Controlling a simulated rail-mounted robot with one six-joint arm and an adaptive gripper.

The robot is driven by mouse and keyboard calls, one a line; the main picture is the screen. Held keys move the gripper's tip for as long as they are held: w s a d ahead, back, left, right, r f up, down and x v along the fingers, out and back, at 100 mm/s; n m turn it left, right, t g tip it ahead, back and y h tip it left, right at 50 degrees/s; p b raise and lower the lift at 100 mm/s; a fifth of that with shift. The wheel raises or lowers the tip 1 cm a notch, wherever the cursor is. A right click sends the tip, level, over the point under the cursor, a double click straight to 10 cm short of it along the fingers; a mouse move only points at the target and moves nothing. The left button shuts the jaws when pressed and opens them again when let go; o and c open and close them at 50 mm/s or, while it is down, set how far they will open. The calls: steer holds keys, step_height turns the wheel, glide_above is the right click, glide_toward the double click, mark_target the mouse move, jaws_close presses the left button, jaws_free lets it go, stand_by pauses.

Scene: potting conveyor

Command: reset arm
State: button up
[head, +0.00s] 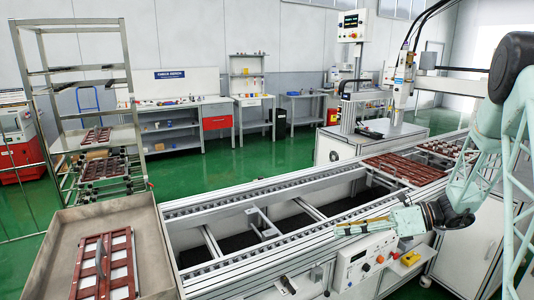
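My arm comes in from the right edge, over the right part of the conveyor. My gripper (340,229) is at its end, pointing left, and overlaps the near rail of the conveyor (215,270) in the picture. Its long, thin fingers run close together from this side view, so whether they are apart or shut is unclear. No tray or other object shows in it. The height of my gripper above the rail is hard to judge.
Dark red trays (400,169) sit on the conveyor's far right part, and a frame (103,265) lies in the metal bin (55,225) at front left. A shelf rack (140,150) stands at left. A control box (362,262) is below my gripper. The conveyor's middle bays are empty.

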steer(key=s+a+r+n+g+h, duration=0.1)
steer(key=s+a+r+n+h, duration=0.15)
steer(key=s+r+n, duration=0.35)
steer(key=s+a+r+n+g+h, duration=0.15)
steer(key=s+a+r, duration=0.25)
steer(key=s, duration=0.4)
steer(key=s+a+r+n+g+h, duration=0.1)
steer(key=s+a+r+n+g, duration=0.1)
steer(key=s+a+r+n, duration=0.4)
steer(key=s+d+r+n+t+h, duration=0.1)
steer(key=s+n, duration=0.3)
steer(key=s, duration=0.5)
steer(key=s+d+r+n+t+h, duration=0.2)
steer(key=s+d+r+n+h, duration=0.1)
steer(key=s, duration=0.6)
steer(key=s+d+r+n+t+h, duration=0.1)
steer(key=s+d+n+h, duration=0.3)
steer(key=s, duration=0.6)
steer(key=shift+r+n+t, duration=0.35)
steer(key=shift+r+n, duration=0.3)
steer(key=shift+n, duration=0.3)
steer(key=shift+c, duration=0.6)
